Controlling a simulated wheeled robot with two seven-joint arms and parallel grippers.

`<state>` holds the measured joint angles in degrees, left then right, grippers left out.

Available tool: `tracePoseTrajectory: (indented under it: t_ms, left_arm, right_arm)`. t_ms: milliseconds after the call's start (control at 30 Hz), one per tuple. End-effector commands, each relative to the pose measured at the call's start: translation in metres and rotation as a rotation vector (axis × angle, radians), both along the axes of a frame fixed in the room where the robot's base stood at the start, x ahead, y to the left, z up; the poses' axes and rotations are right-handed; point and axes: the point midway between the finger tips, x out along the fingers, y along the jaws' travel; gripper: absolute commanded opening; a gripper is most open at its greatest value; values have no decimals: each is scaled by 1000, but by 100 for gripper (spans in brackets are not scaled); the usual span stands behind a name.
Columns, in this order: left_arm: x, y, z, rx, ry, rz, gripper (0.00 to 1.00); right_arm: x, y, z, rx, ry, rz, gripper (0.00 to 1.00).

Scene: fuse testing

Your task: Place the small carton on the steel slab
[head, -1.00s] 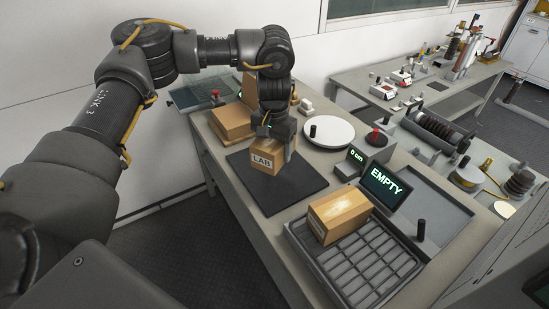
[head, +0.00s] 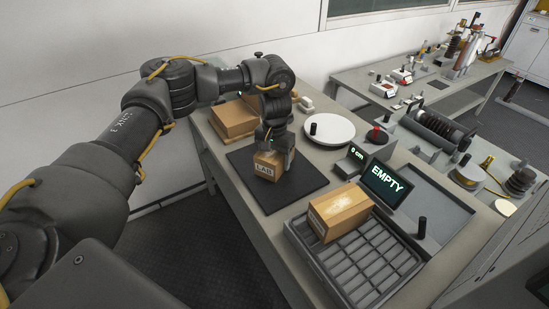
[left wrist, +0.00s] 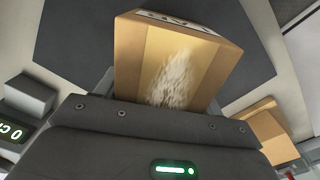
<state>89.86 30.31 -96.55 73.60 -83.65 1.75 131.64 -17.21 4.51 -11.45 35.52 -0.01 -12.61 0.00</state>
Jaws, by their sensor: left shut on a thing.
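The small carton (head: 267,170), brown with a LAB label, is in the jaws of my left gripper (head: 275,152). In the left wrist view the carton (left wrist: 185,62) stands out beyond the gripper (left wrist: 150,105). It is over the dark square slab (head: 290,198), which also shows behind it in the wrist view (left wrist: 70,50). The carton's lower edge is very close to the slab; I cannot tell whether it touches. My right gripper is not in view.
Another carton (head: 340,211) lies on a wire-grid tray (head: 362,280) beside the EMPTY display (head: 387,187). More cartons (head: 233,120) stand behind the slab. A white round plate (head: 330,130) and a red-knobbed device (head: 376,135) are to the right. The slab's front part is bare.

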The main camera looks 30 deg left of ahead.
Motion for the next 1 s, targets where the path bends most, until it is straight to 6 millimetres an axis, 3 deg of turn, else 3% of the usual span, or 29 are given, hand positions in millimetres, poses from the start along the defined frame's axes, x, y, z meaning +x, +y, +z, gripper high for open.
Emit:
tracePoseTrajectory:
  t_ms: [200,233,400,733,1000]
  left_arm:
    - [0,0,-3,-1,1,0,44]
    - [0,0,-3,-1,1,0,69]
    - [0,0,-3,-1,0,0,90]
    - [0,0,1,0,-1,0,90]
    - [2,0,49,1,-6,-1,90]
  right_arm:
    - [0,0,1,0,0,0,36]
    - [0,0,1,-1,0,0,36]
    - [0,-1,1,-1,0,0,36]
    - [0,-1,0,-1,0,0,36]
    - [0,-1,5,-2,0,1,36]
